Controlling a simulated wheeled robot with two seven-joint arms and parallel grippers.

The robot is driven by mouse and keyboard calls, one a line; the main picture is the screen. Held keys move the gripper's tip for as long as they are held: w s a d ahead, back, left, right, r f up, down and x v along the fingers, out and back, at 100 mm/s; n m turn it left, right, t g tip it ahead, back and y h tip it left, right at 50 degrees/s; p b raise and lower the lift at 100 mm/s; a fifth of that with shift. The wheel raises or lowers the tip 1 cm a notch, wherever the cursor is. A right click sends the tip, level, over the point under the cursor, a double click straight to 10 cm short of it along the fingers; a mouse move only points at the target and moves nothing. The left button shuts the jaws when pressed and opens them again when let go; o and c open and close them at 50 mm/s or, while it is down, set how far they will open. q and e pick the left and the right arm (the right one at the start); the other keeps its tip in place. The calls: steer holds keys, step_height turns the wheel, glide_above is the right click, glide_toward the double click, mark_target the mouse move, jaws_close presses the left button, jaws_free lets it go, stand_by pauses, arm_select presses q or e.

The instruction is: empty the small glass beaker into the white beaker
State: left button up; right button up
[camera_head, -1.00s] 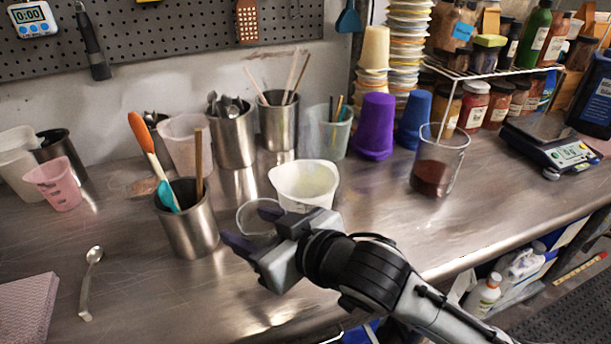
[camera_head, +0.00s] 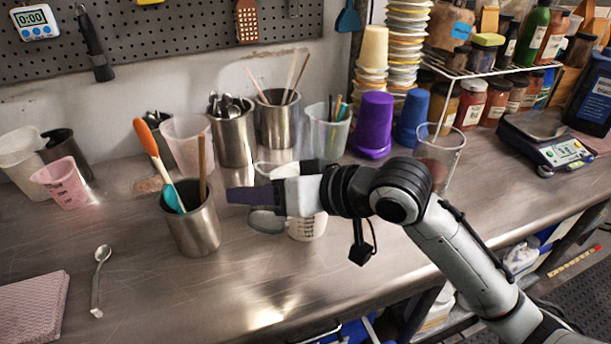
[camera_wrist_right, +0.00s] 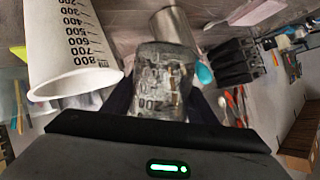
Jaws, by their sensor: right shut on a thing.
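The small glass beaker (camera_wrist_right: 162,75) with black markings sits between the fingers of my right gripper (camera_head: 246,200), which is shut on it. In the head view, part of the glass (camera_head: 267,222) shows just below the fingers. The white beaker (camera_head: 307,228) stands on the bench right behind my gripper, which hides most of its upper part. In the right wrist view the white beaker (camera_wrist_right: 72,45), with black graduations, is to the left of the glass, its rim toward the camera. Whether the glass holds anything, or how far it tilts, I cannot tell. My left gripper is out of view.
A steel cup (camera_head: 192,232) with utensils stands close on the left. A glass beaker with dark red contents (camera_head: 440,155) is behind my right arm. Purple (camera_head: 373,125) and blue (camera_head: 412,118) cups and a scale (camera_head: 545,140) stand further right. The front left bench is mostly clear around a spoon (camera_head: 99,270).

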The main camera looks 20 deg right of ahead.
mark_target(279, 167)
steer(key=shift+w+d+r+m+g+y, duration=0.3)
steer(key=shift+w+d+r+m+y, duration=0.2)
steer(key=shift+r+m, duration=0.1)
steer(key=shift+r+m+g+y, duration=0.4)
steer(key=shift+m, duration=0.2)
steer(key=shift+r+m+y, duration=0.3)
steer(key=shift+r+m, duration=0.05)
steer(key=shift+m, duration=0.05)
steer(key=shift+f+m+g+y, duration=0.2)
steer(key=shift+m+g+y, duration=0.2)
steer(key=shift+m+g, duration=0.1)
steer(key=shift+f, duration=0.1)
steer(key=shift+r+m+y, duration=0.45)
steer(key=shift+m+y, duration=0.05)
steer(key=shift+m, duration=0.2)
steer(key=shift+w+d+f+m+g+y+b, duration=0.4)
steer(key=shift+w+d+m+b, duration=0.15)
steer(key=shift+d+m, duration=0.1)
steer(key=shift+w+r+m+p, duration=0.1)
steer(key=shift+r+m+p, duration=0.15)
steer(key=shift+p, duration=0.4)
steer(key=shift+w+d+r+m+y, duration=0.25)
steer(key=shift+r+m+y, duration=0.3)
steer(key=shift+m+y, duration=0.3)
stand_by(1.0)
